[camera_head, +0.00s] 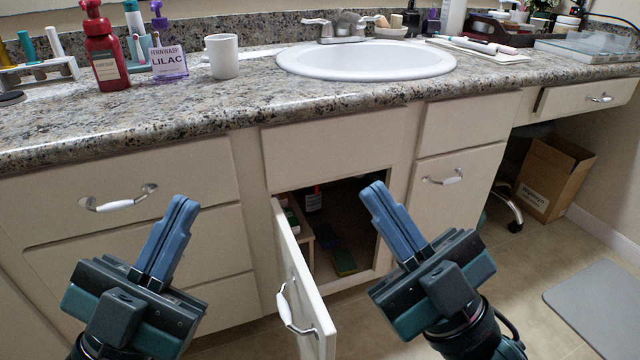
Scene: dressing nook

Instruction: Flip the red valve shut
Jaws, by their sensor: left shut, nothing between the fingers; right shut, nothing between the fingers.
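I cannot make out a red valve for certain. A small red spot shows above a pale item (313,201) in the dark cabinet (345,215) under the sink, too small to identify. The cabinet door (306,290) is swung open toward me. My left gripper (183,204) is shut and empty, in front of the drawers left of the opening. My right gripper (375,190) is shut and empty, in front of the right part of the opening, and hides some of the inside. Neither gripper appears to hold the door.
The granite counter (230,105) carries a sink (365,62), a red pump bottle (104,50), a lilac bottle (168,52) and a white mug (222,57). A cardboard box (553,178) stands at right. A grey mat (600,305) lies on the floor. The open door stands between my grippers.

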